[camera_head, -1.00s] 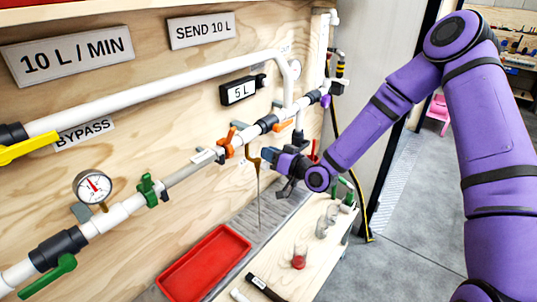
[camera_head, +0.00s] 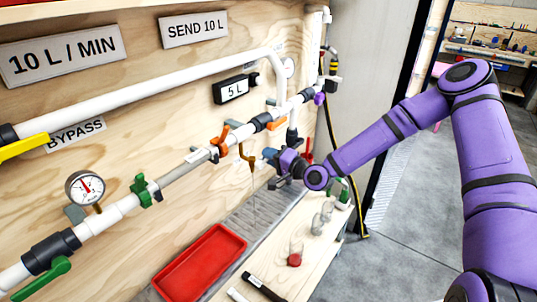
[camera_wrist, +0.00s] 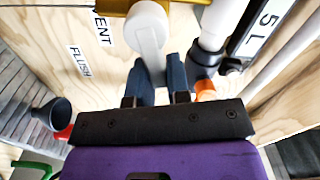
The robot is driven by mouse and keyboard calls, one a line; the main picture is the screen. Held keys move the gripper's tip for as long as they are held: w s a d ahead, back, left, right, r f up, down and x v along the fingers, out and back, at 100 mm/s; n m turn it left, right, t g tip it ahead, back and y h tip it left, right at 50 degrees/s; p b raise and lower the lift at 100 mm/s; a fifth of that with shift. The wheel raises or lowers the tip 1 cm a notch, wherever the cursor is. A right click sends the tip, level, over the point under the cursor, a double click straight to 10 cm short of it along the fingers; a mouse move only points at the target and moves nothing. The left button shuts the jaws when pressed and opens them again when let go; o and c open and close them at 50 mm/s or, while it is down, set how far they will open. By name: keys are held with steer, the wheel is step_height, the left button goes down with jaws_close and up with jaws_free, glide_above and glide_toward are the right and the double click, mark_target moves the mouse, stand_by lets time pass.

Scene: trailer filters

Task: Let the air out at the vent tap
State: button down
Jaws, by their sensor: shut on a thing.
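The brass-coloured vent tap (camera_head: 247,157) sits under the white pipe in the head view, with a thin thread, apparently liquid, hanging below its spout. In the wrist view its brass body (camera_wrist: 117,5) shows at the top edge, beside a label (camera_wrist: 103,30) reading "ENT", its first letter hidden. A pale round knob with a stem (camera_wrist: 147,28) reaches down between my fingers. My gripper (camera_wrist: 157,76) is shut on this pale handle. In the head view my gripper (camera_head: 270,157) is just right of the brass tap; the grip itself is too small to make out there.
A red tray (camera_head: 202,262) lies below the pipe. Orange-handled (camera_head: 220,135) and green-handled valves (camera_head: 146,190) sit along the pipe. A pressure gauge (camera_head: 85,188) is at left. Glass jars (camera_head: 322,218) stand on the bench at right. A dark funnel (camera_wrist: 50,112) is left of my gripper.

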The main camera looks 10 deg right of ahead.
steer(key=shift+d+f+m, duration=0.1)
steer(key=shift+f+m, duration=0.25)
steer(key=shift+m, duration=0.35)
steer(key=shift+f+m, duration=0.3)
steer(key=shift+m, duration=0.4)
steer(key=shift+f, duration=0.1)
steer(key=c, duration=1.1)
jaws_free()
steer(key=v, duration=1)
steer(key=shift+s+d, duration=0.2)
steer(key=shift+d, duration=0.1)
